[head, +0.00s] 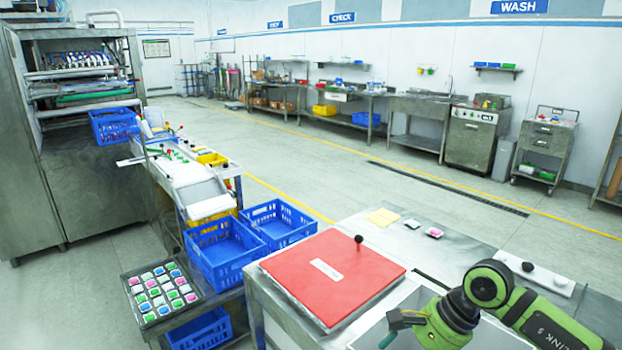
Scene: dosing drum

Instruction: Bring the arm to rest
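My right arm (535,315), green and black, comes in from the lower right corner and bends over the near edge of the steel bench. At its end is a small dark part of my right gripper (397,325), cut close to the bottom edge of the picture; its fingers do not show clearly. It is in front of the red lid (325,275), and I see no object held. My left arm and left gripper are not in view.
The red lid has a black knob (359,239) standing up at its far edge. Floor behind the bench is clear.

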